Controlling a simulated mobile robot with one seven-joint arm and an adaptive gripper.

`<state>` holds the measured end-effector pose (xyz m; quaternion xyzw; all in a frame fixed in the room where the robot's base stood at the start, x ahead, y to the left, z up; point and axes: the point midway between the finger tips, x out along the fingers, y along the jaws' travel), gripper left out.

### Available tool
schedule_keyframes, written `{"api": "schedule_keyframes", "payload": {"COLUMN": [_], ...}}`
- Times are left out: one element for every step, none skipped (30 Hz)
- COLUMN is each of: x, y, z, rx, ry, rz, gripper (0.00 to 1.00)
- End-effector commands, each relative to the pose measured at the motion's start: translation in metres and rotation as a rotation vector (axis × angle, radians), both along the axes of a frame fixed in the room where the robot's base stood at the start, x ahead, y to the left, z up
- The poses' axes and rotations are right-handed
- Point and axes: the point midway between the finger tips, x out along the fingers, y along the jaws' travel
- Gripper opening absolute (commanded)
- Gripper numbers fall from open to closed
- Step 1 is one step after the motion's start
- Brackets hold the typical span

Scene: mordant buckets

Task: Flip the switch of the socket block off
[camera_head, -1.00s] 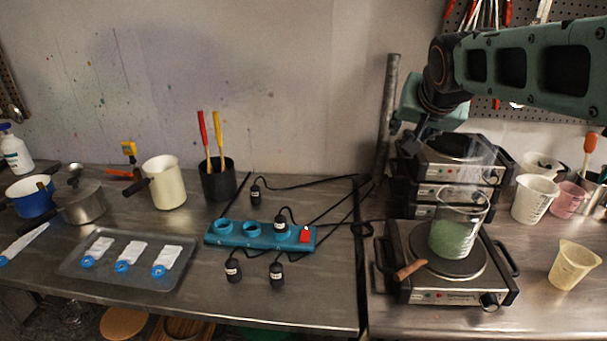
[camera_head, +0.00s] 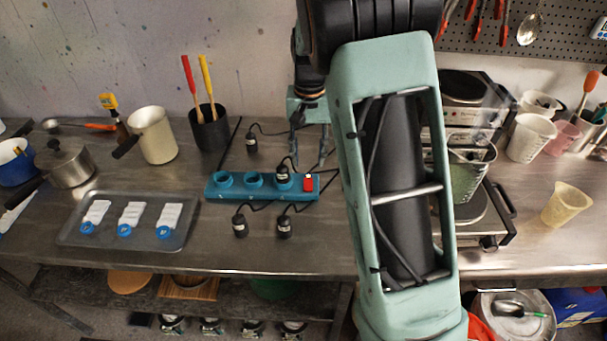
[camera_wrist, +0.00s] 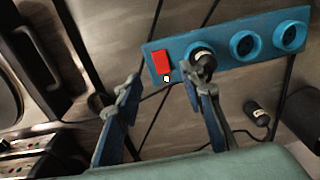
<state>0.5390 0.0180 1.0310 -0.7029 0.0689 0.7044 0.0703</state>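The teal socket block (camera_head: 234,189) lies on the metal bench with its red switch (camera_head: 308,184) at its right end. One black plug (camera_head: 283,176) sits in the socket beside the switch; the other sockets look empty. My gripper (camera_head: 309,164) points down just behind and above the switch end, its two fingers apart with nothing between them. In the wrist view, my gripper (camera_wrist: 166,78) has a finger on either side of the red switch (camera_wrist: 161,62), seemingly short of touching it. One fingertip overlaps the plug beside the switch. I cannot tell the switch's position.
Loose black plugs (camera_head: 240,225) lie in front of and behind the block, with cables behind. A grey tray (camera_head: 72,236) is to the left. A black holder (camera_head: 209,133) with two tools stands behind. Hot plates and a beaker (camera_head: 467,170) are at the right, partly behind my arm.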

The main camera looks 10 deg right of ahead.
Motion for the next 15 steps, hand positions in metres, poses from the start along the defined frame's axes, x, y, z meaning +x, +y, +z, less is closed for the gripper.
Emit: {"api": "schedule_keyframes", "payload": {"x": [-0.001,-0.001,-0.001,-0.001,-0.001,-0.001,-0.001,-0.001,-0.001,-0.001,-0.001,-0.001,-0.001,-0.001,0.0], "y": [0.0,0.0,0.0,0.0,0.0,0.0,0.0,0.0,0.0,0.0,0.0,0.0,0.0,0.0,0.0], "z": [-0.01,-0.015,-0.023,-0.029,-0.035,-0.042,-0.048,-0.054,-0.061,-0.066,-0.07,-0.075,-0.079,-0.082,-0.086], "rx": [-0.001,-0.001,-0.001,-0.001,-0.002,-0.002,-0.002,-0.002,-0.002,-0.002,-0.002,-0.003,-0.002,-0.002,-0.002], "ry": [0.004,0.004,0.004,0.005,0.005,0.005,0.004,0.004,0.002,0.004,0.004,0.002,0.001,0.001,-0.001], "rz": [-0.001,-0.001,-0.001,-0.001,0.0,0.0,0.0,0.0,-0.001,-0.001,-0.001,-0.001,0.0,0.0,0.0], "gripper": [0.36,0.36,0.36,0.36,0.36,0.36,0.36,0.36,0.36,0.36,0.36,0.36,0.36,0.36,0.36]}}
